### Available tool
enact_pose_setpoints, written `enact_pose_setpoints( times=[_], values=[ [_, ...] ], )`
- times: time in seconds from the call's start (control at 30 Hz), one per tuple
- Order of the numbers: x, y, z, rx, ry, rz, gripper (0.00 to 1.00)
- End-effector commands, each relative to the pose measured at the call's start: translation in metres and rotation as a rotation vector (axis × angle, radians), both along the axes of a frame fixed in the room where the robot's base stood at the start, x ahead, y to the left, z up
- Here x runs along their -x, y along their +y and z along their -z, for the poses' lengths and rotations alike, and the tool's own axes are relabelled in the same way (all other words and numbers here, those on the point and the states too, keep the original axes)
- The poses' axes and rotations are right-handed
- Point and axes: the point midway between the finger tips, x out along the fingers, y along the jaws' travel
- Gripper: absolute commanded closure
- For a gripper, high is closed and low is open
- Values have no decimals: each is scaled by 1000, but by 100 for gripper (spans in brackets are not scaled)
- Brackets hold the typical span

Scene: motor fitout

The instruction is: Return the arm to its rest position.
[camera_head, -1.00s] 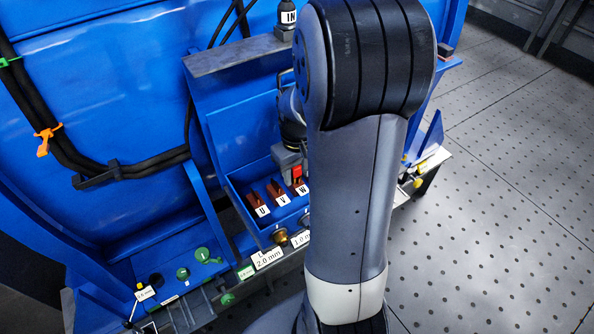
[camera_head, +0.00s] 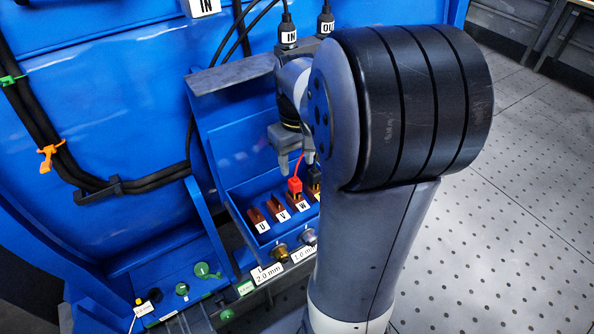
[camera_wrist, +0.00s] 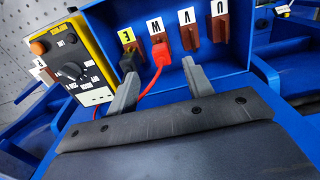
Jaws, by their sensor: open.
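My gripper (camera_head: 291,163) is open and empty in the head view, above the blue terminal box (camera_head: 231,160). Its two fingers show apart in the wrist view (camera_wrist: 160,90). A red plug (camera_head: 295,185) sits at the brown terminal marked W, below the fingertips and apart from them. It also shows in the wrist view (camera_wrist: 161,53) with its red lead. A dark plug (camera_wrist: 129,61) sits at the terminal marked E. The U terminal (camera_wrist: 220,28) and V terminal (camera_wrist: 190,38) carry no plug. My arm's large elbow hides the box's right part in the head view.
A yellow-edged tester (camera_wrist: 72,70) with a knob stands beside the box in the wrist view. Black cables (camera_head: 60,160) run along the blue housing at left. Labelled gauges (camera_head: 268,274) lie along the front ledge. Open perforated floor (camera_head: 530,190) is at right.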

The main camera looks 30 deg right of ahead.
Motion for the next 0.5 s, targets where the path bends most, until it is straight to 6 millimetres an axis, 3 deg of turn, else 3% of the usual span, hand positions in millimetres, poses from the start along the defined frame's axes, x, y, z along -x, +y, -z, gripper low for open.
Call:
enact_pose_setpoints(
  times=[0.5],
  values=[
    [0, 0, -6, -1, 1, 0, 51]
  ],
)
